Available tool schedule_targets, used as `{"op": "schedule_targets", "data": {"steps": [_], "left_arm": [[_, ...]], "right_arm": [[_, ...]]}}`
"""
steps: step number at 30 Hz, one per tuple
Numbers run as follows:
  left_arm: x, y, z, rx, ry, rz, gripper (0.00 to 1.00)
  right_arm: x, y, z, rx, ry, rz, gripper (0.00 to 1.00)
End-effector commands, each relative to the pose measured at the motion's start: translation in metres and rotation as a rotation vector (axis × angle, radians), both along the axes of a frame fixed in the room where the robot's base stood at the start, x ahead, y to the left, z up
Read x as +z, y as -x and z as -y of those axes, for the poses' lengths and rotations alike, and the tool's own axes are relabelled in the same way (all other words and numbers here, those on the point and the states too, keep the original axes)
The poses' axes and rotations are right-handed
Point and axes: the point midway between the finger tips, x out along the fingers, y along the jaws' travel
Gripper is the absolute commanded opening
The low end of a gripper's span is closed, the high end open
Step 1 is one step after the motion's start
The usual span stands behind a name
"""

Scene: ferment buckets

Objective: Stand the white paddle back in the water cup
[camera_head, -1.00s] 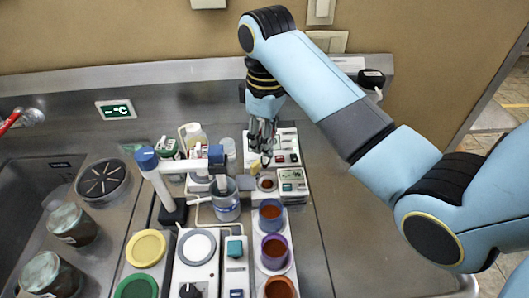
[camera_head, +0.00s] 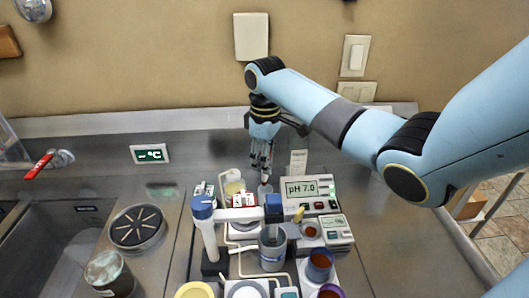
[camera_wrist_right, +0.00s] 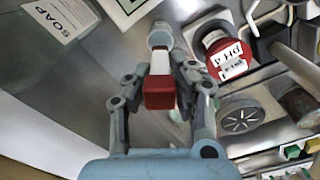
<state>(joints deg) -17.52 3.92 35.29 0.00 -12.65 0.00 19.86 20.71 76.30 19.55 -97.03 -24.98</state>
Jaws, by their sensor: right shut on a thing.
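My right gripper (camera_head: 262,166) points down at the back of the bench, left of the pH meter. In the right wrist view the gripper (camera_wrist_right: 160,92) is shut on the white paddle (camera_wrist_right: 160,62), whose red handle end (camera_wrist_right: 159,93) faces the camera. The clear water cup (camera_wrist_right: 160,37) shows just beyond the paddle's far end. In the head view the cup (camera_head: 265,190) stands right below the fingers. I cannot tell whether the paddle's tip is inside the cup or above it. My left gripper is not in view.
The pH meter (camera_head: 310,192) stands close on the right. A stirrer with a blue-capped post (camera_head: 203,210) and a beaker (camera_head: 272,250) are in front. Bare steel lies behind.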

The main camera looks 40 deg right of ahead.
Motion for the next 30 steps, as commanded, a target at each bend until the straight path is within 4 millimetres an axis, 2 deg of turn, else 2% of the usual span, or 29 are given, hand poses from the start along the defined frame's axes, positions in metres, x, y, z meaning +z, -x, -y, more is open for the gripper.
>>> {"op": "schedule_targets", "data": {"steps": [6, 15, 21, 30], "left_arm": [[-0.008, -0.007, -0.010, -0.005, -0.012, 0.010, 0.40], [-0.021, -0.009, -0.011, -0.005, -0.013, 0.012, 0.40], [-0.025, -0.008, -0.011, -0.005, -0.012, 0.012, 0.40], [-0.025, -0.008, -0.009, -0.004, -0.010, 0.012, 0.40]], "right_arm": [[-0.027, 0.001, 0.000, 0.001, -0.001, -0.001, 0.00], [-0.056, 0.000, 0.000, 0.000, 0.000, -0.001, 0.00], [-0.065, 0.000, 0.000, 0.001, 0.000, 0.000, 0.00], [-0.067, 0.000, 0.000, 0.001, 0.000, 0.000, 0.00]]}}
